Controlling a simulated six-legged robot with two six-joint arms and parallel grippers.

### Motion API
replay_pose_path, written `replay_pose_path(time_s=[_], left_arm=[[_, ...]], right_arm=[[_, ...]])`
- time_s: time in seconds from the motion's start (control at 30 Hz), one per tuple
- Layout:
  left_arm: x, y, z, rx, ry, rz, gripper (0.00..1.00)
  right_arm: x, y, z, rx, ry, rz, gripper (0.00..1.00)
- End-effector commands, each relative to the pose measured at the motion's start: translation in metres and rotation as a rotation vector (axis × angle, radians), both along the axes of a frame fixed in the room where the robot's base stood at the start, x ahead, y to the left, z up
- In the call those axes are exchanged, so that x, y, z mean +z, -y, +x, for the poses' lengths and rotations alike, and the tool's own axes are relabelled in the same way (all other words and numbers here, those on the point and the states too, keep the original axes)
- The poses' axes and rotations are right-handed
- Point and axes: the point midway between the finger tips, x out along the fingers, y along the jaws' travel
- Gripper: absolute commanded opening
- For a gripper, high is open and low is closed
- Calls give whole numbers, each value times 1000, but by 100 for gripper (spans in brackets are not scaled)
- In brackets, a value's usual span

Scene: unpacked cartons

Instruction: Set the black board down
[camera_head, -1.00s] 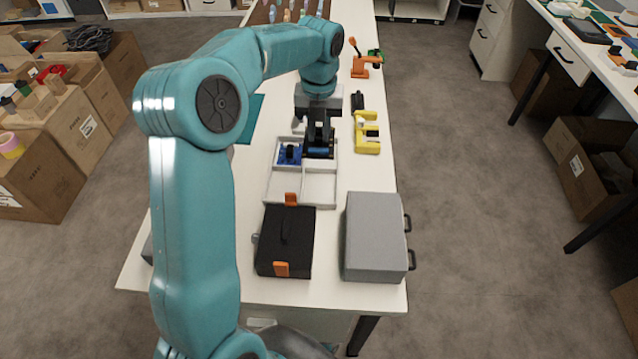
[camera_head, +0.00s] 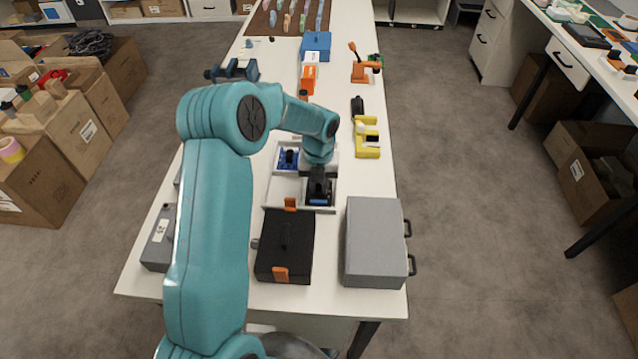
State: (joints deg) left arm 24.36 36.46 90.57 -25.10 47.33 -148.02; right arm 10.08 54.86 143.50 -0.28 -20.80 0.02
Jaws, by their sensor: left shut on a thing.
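The black board (camera_head: 319,202), with a blue strip on its near edge, is at the front right compartment of the white divided tray (camera_head: 284,190). My left gripper (camera_head: 319,186) points down from above and is shut on the black board. I cannot tell whether the board touches the tray floor. A blue board (camera_head: 288,160) with a black part lies in the tray's back left compartment. The front left compartment is empty. The back right compartment is partly hidden by my left arm. My right gripper is not in view.
A black case (camera_head: 285,247) with orange latches and a grey case (camera_head: 375,242) stand in front of the tray. A yellow part (camera_head: 367,138) lies right of the tray. Orange and blue items stand farther back on the white table (camera_head: 345,70).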

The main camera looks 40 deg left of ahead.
Motion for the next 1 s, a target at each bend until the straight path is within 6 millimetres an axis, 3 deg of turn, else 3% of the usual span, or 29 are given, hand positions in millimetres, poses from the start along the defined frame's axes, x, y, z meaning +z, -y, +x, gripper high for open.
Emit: replay_pose_path(time_s=[0.27,0.3,0.33,0.37,0.73,1.0], left_arm=[[-4,0,0,0,0,0,0],[-3,0,0,1,0,0,34],[-3,0,0,1,0,0,43],[-3,0,0,0,0,0,46],[6,0,0,1,2,1,46],[64,0,1,1,5,2,46]], right_arm=[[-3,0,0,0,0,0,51],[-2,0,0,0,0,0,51],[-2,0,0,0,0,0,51],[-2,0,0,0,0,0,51],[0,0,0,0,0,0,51],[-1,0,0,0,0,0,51]])
